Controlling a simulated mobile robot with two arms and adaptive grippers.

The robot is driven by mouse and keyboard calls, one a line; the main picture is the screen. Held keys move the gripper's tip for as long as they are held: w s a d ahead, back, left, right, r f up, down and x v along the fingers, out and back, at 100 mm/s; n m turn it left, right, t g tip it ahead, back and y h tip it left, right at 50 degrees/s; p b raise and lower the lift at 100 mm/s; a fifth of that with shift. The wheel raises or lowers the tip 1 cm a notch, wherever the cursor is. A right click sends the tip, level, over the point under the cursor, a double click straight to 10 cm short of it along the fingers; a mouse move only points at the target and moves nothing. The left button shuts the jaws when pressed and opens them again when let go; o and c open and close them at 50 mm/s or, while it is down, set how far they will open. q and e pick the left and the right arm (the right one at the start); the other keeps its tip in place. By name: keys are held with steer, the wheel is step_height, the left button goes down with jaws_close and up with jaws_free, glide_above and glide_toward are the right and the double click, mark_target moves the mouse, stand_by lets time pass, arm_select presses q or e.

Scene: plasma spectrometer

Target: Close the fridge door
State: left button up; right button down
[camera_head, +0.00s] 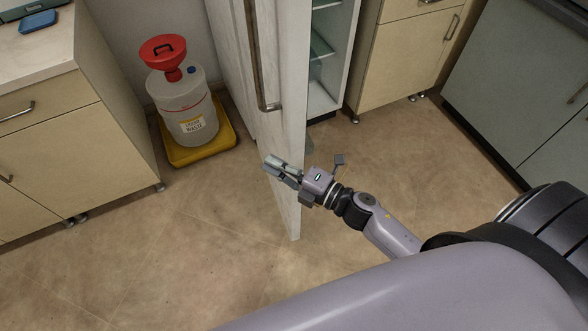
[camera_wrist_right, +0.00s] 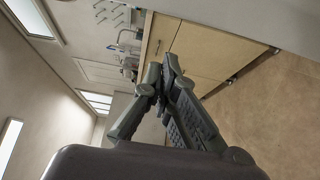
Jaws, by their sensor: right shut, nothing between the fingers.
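The white fridge door (camera_head: 285,80) stands open, swung out toward me, with its long metal handle (camera_head: 258,60) on its left face. To its right, part of the fridge interior (camera_head: 328,60) shows, with glass shelves. My right gripper (camera_head: 270,165) is shut and empty. In the head view it overlaps the lower part of the door near its free edge, with the fingertips pointing left; whether it touches the door I cannot tell. The closed fingers also show in the right wrist view (camera_wrist_right: 165,80), where the door is not seen. My left gripper is not in view.
A waste canister (camera_head: 187,110) with a red funnel (camera_head: 165,55) stands on a yellow tray (camera_head: 225,143) left of the door. Wooden cabinets (camera_head: 60,130) stand at the left, and another (camera_head: 400,55) right of the fridge. The floor (camera_head: 150,260) in front is clear.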

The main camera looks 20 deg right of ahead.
mark_target(288, 158)
steer(key=shift+w+d, duration=0.15)
steer(key=shift+d, duration=0.7)
steer(key=shift+w+d, duration=0.15)
steer(key=shift+d, duration=0.7)
steer(key=shift+d, duration=0.1)
